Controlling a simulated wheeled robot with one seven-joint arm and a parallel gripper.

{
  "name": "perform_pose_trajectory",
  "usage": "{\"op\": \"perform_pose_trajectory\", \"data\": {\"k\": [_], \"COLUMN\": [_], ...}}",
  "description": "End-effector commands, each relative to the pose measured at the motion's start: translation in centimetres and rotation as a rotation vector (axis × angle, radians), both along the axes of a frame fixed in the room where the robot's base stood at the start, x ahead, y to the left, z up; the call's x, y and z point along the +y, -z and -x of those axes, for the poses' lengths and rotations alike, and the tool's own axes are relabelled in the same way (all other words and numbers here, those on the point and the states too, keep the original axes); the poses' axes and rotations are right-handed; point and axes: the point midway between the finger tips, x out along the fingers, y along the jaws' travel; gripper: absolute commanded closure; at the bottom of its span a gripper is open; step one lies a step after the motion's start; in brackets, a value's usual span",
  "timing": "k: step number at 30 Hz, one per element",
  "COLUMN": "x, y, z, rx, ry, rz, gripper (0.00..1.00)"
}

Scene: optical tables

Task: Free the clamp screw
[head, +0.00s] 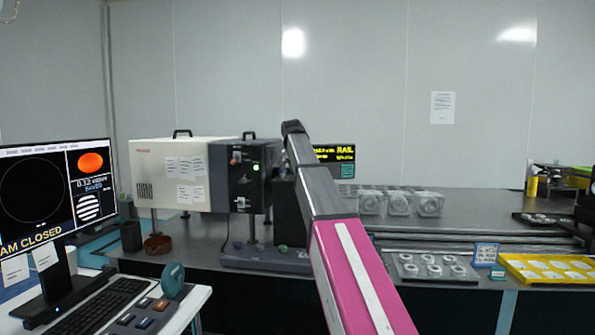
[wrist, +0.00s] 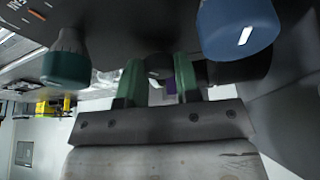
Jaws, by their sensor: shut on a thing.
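In the wrist view my gripper (wrist: 158,82) has two green fingers shut on a dark round knob (wrist: 158,66). The knob appears to be the clamp screw, but its details are lost in shadow. In the head view my arm hides the gripper and the screw, near the black-fronted instrument (head: 237,177).
A white-sided housing (head: 170,172) adjoins the instrument on the optical table (head: 235,283). Clear boxes (head: 399,203), a tray of round parts (head: 432,269) and a yellow tray (head: 548,269) are to the right. A monitor (head: 52,190) and keyboard (head: 92,306) stand at the left.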

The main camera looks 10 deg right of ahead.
Motion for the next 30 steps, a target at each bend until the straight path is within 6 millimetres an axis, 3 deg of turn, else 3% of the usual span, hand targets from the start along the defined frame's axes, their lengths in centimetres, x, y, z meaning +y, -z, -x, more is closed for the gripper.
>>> {"op": "perform_pose_trajectory", "data": {"k": [5, 6, 8, 9, 20, 30], "x": [0.0, 0.0, 0.0, 0.0, 0.1, 1.1], "y": [0.0, 0.0, 0.0, 0.0, -0.5, -5.9], "z": [0.1, 0.1, 0.0, 0.0, 0.2, 2.1], "rx": [0.002, 0.002, 0.002, 0.002, 0.0, -0.002], "ry": [-0.001, -0.001, -0.001, -0.001, -0.002, -0.002], "rz": [-0.001, -0.001, -0.001, -0.001, 0.0, -0.001], "gripper": [0.93, 0.67, 0.47, 0.44, 0.44, 0.44]}}
